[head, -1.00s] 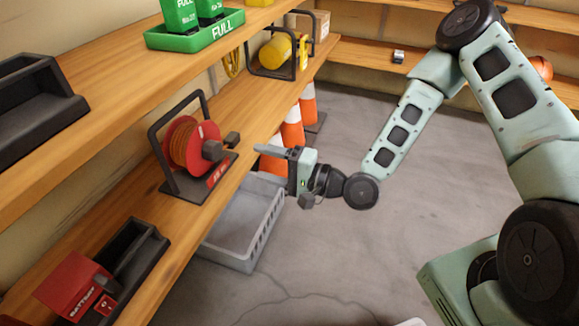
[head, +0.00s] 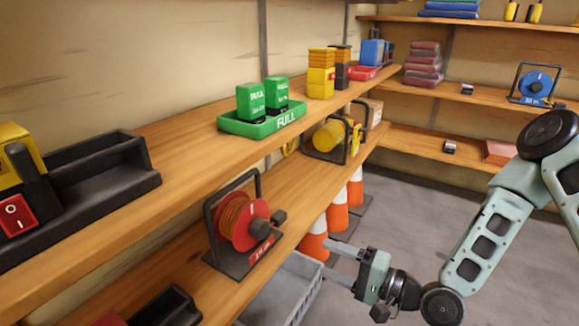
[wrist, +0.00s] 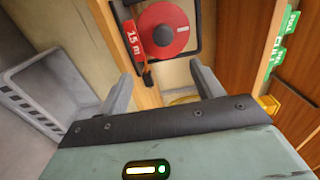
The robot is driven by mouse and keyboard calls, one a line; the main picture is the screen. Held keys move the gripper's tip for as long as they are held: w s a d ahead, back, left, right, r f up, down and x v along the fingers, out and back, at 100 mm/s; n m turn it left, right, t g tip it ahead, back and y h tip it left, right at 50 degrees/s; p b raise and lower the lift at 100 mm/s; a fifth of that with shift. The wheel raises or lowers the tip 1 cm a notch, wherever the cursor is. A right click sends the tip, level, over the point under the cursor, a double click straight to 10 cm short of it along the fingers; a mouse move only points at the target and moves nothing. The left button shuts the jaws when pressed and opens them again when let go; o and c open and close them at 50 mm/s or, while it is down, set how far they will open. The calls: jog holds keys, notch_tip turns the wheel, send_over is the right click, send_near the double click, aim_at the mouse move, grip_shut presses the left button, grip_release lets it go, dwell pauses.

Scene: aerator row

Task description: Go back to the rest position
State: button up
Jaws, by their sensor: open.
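My gripper (head: 342,266) is open and empty in the head view, in front of the shelves at the height of the lower board. The red cable reel (head: 243,222) with orange cable stands on the middle shelf, to the left of my gripper and apart from it. In the wrist view my gripper's two fingers (wrist: 161,95) are spread wide with nothing between them. The red reel (wrist: 166,32), with a label reading 15 m, lies beyond the fingertips there.
A grey crate (head: 285,290) sits on the floor below the shelf, close to my gripper. Orange and white cones (head: 337,212) stand behind it. A green FULL tray (head: 262,124) holds two green packs on the upper shelf. The floor at the right is open.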

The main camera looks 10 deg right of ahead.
notch_tip(320, 180, down, 3)
jog(key=s+a+n+g+h, duration=0.25)
jog(key=n+g+h, duration=0.25)
jog(key=n+g, duration=0.25)
jog(key=s+d+r+n+g+h, duration=0.3)
jog(key=s+r+n+h, duration=0.55)
jog(key=s+r, duration=0.9)
notch_tip(320, 180, up, 22)
jog(key=m+p, duration=0.1)
jog(key=p, duration=2.3)
jog(key=shift+s+a+r, duration=0.2)
jog(key=shift+s+a, duration=0.05)
